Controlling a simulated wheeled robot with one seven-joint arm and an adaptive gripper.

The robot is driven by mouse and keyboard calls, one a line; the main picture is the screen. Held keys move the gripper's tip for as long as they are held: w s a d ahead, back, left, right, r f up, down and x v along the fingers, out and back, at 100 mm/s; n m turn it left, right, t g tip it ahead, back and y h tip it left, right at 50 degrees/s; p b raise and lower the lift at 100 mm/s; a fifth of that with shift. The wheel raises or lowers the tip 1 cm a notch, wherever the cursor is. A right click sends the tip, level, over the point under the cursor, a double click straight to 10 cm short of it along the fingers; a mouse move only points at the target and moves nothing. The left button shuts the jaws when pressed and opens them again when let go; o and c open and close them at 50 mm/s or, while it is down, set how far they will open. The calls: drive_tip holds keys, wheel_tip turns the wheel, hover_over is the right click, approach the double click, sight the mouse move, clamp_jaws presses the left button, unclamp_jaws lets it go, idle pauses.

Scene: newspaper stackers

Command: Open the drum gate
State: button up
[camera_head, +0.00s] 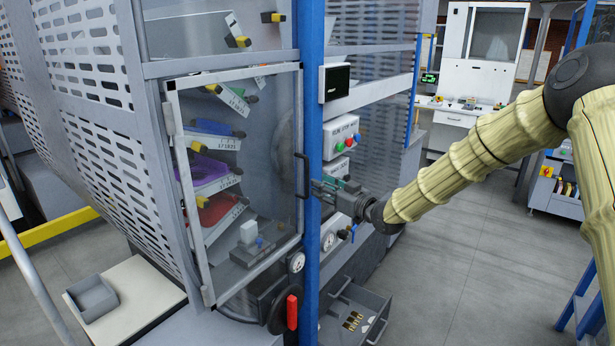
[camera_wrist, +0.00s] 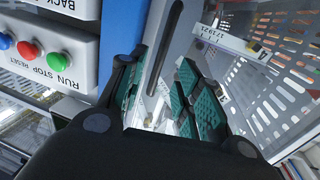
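The drum gate is a clear panel in a light grey frame (camera_head: 188,200) on the front of the drum cabinet. Its right edge stands close to the blue post, and I see no clear gap there. A black upright handle (camera_head: 302,176) sits on that edge; a dark upright bar, seemingly this handle, shows in the wrist view (camera_wrist: 164,48). My gripper (camera_head: 322,188) is just right of the handle, at the blue post. In the wrist view its teal-padded fingers (camera_wrist: 160,95) are apart, with the grey frame edge beyond them. Contact with the handle cannot be told.
The blue post (camera_head: 312,110) stands beside the gate. A button box (camera_head: 341,136) is on its right. A red lever (camera_head: 292,312) and an open drawer (camera_head: 355,315) are below. Coloured trays (camera_head: 208,170) show behind the panel. A small table (camera_head: 130,305) stands at front left.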

sight(308, 179)
drive_tip(key=p+x, duration=0.2)
drive_tip(key=x, duration=0.5)
drive_tip(key=shift+w+a, duration=0.1)
drive_tip(key=shift+w, duration=0.05)
drive_tip(key=shift+c, duration=0.2)
clamp_jaws()
